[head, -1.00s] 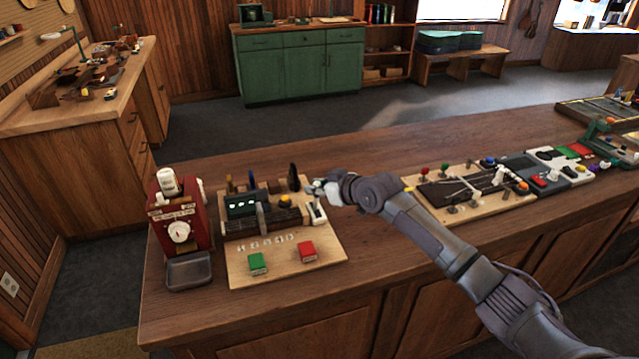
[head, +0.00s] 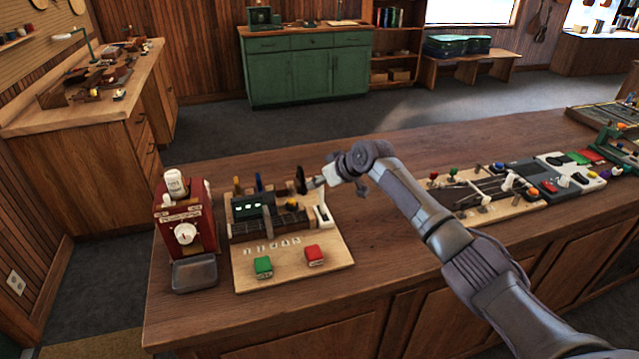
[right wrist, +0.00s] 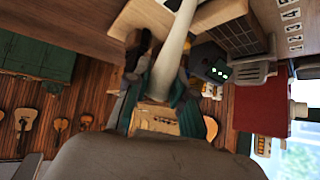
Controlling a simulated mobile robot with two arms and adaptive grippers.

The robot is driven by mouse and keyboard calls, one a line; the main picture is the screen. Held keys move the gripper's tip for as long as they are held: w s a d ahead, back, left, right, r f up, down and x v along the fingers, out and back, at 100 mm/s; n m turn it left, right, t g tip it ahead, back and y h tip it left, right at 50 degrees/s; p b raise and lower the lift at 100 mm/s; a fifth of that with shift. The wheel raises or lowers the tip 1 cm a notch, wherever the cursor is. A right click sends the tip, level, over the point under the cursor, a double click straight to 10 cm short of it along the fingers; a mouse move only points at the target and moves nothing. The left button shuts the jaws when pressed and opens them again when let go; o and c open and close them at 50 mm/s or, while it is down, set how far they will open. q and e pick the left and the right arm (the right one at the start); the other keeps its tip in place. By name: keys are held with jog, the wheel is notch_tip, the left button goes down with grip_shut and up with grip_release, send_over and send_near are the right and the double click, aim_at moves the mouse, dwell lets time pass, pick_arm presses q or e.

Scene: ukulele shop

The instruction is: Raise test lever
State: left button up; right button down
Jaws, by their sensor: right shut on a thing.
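The test board (head: 296,270) is a pale wooden panel on the counter, with a dark instrument neck, a small display (head: 249,207) with green lights, a green button (head: 263,266) and a red button (head: 315,255). At its right edge is a white lever base (head: 322,214) with a dark slot. My right gripper (head: 317,184) is above this base, beside a black upright piece (head: 301,181). In the right wrist view its teal fingers (right wrist: 160,88) are closed around a long white lever (right wrist: 178,42). The fingertips are small and partly hidden in the head view. My left gripper is out of view.
A red dial machine (head: 185,225) with a grey tray (head: 194,274) stands left of the board. Another wooden board (head: 470,196) with levers lies to the right, near my right forearm. Bare counter lies between the boards.

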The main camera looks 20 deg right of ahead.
jog(key=shift+w+d+r, duration=0.1)
jog(key=shift+r, duration=0.05)
jog(key=c, duration=1.2)
grip_release()
jog(key=shift+w, duration=0.1)
jog(key=shift+o, duration=1)
jog(key=shift+w+f, duration=0.15)
jog(key=shift+f, duration=0.1)
jog(key=shift+s+r, duration=0.2)
jog(key=shift+s, duration=0.05)
jog(key=v, duration=1.1)
jog(key=shift+d, duration=0.2)
jog(key=shift+s+r, duration=0.15)
